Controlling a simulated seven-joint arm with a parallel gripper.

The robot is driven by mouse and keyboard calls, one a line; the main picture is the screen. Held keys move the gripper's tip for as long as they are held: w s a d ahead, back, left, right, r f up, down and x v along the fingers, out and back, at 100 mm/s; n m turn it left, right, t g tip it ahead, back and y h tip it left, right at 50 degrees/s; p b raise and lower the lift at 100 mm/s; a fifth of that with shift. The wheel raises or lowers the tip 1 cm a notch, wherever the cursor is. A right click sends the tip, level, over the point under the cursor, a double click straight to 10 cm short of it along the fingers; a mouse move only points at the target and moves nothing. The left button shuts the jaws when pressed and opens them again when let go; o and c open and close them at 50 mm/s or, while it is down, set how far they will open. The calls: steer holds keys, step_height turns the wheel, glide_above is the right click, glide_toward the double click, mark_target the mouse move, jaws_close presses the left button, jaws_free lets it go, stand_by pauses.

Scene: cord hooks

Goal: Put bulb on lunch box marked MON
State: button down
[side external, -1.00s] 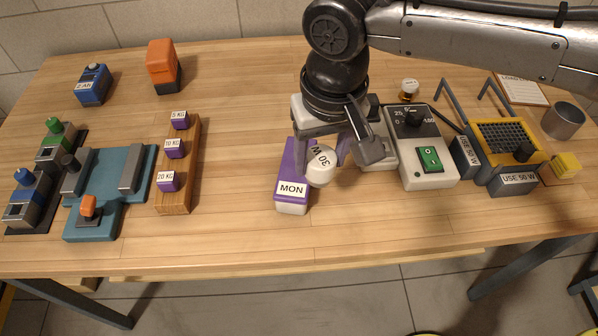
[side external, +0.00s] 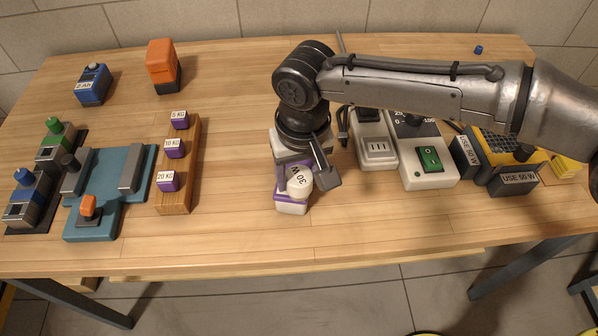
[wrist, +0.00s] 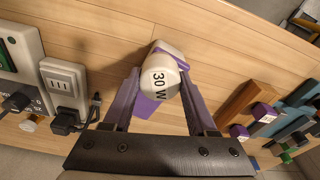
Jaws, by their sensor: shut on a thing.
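The white bulb marked 30 W (side external: 299,181) is between the fingers of my gripper (side external: 308,178), which is shut on it. The bulb also shows in the wrist view (wrist: 159,80). The lunch box (side external: 291,207), purple above and white below, is directly under or behind the bulb in the side view. Its MON label, readable earlier, is covered now. In the wrist view the lunch box (wrist: 148,106) shows behind the bulb. I cannot tell whether the bulb touches the lid.
A grey socket unit (side external: 376,150) and a box with a green switch (side external: 430,160) stand to the right. A wooden rack with purple weights (side external: 178,190) and a teal fixture (side external: 110,210) stand to the left. The table front is clear.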

mark_target(302, 183)
steer(key=shift+f, duration=0.15)
steer(key=shift+c, duration=1)
jaws_free()
step_height(302, 183, up, 12)
steer(key=s, duration=0.1)
steer(key=shift+s+d, duration=0.15)
steer(key=shift+s, duration=0.1)
